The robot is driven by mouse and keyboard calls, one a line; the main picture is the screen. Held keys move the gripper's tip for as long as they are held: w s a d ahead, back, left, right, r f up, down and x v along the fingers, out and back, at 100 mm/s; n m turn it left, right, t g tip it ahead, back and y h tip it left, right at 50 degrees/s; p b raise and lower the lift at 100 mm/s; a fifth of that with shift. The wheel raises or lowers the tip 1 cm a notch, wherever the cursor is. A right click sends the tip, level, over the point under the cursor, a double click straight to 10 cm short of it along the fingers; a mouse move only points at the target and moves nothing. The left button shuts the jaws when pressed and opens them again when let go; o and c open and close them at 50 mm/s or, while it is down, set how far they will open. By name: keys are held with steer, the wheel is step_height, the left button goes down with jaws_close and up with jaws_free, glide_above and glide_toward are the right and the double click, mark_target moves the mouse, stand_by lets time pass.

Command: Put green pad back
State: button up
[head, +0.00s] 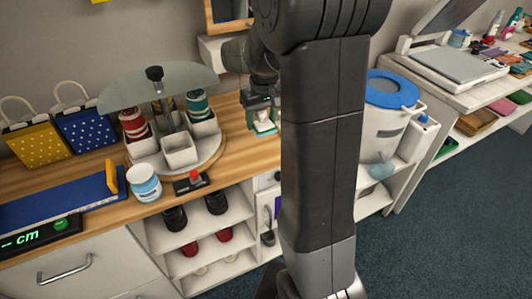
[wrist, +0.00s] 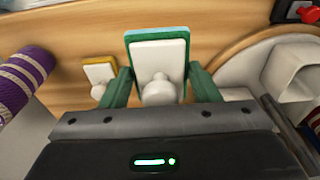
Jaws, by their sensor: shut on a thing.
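The green pad (wrist: 157,50) has a white face with a round white knob, a green rim and a light blue strip along its top edge in the wrist view. My gripper (wrist: 160,88) is shut on it, its green fingers on either side. I cannot tell whether they bear on the rim or the knob. In the head view my gripper (head: 262,104) holds the pad (head: 264,126) at the wooden counter, right of the carousel. Whether it touches the wood is unclear. My arm hides part of the counter there.
A smaller yellow-edged pad (wrist: 98,72) lies on the wood to the left. A purple striped roll (wrist: 22,80) is at far left. The carousel (head: 178,152) holds several cups and spools. A blue-lidded bucket (head: 391,90) stands to the right. A red-knobbed box (head: 193,182) sits at the counter's front.

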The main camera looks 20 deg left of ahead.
mark_target(261, 151)
step_height(261, 151, down, 10)
stand_by(0.5)
steer(key=o, duration=1)
steer(key=shift+f, duration=0.1)
steer(key=shift+c, duration=0.2)
steer(key=r, duration=0.8)
steer(key=s+d+r, duration=0.1)
steer(key=r, duration=0.3)
steer(key=shift+r, duration=0.1)
